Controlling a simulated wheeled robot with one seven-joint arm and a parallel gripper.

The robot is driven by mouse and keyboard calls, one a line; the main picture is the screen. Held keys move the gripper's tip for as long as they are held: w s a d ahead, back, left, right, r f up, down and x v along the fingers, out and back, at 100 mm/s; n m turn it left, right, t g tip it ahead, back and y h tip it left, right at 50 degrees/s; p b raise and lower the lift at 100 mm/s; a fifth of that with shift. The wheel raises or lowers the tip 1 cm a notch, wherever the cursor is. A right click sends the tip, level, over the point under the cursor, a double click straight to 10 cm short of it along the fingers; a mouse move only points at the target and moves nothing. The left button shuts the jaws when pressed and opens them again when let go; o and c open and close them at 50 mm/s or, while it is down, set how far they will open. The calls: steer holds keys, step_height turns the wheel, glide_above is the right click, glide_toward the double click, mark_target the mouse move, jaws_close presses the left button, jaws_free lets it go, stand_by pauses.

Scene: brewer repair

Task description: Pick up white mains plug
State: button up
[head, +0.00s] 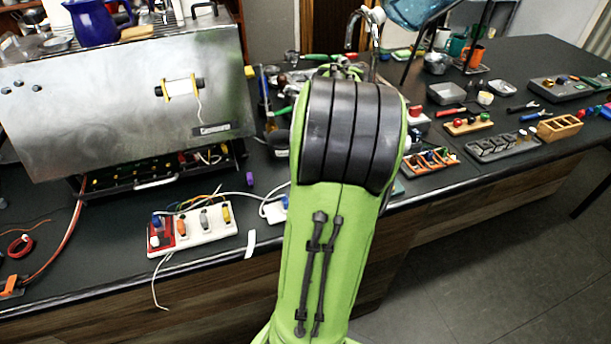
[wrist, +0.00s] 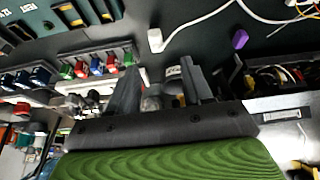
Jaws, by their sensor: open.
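The white mains plug (wrist: 155,40) lies on the dark worktop in the wrist view, with its white cable curving away to the upper right. In the head view, a white piece (head: 276,211) at the cable's end shows just left of my arm, partly covered by it. My gripper (wrist: 160,86) is open, with its two dark fingers apart. In the wrist view the plug shows beyond the fingertips, apart from them. Nothing is seen held between the fingers. In the head view my green and black arm hides the gripper.
A white power strip (head: 208,230) with coloured plugs stands left of my arm. A purple piece (head: 249,179) lies near the cable. The steel brewer (head: 125,100) stands behind, above an open drawer. Trays of small parts (head: 503,147) fill the right bench.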

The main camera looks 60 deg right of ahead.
steer(key=x, duration=0.3)
steer(key=shift+d+f, duration=0.15)
steer(key=shift+f, duration=0.15)
steer(key=b+x, duration=0.2)
steer(key=x, duration=0.3)
steer(key=shift+s+d+f, duration=0.1)
steer(key=shift+d+f, duration=0.1)
steer(key=shift+f, duration=0.1)
steer(key=shift+a+r, duration=0.1)
steer(key=shift+r, duration=0.05)
jaws_close()
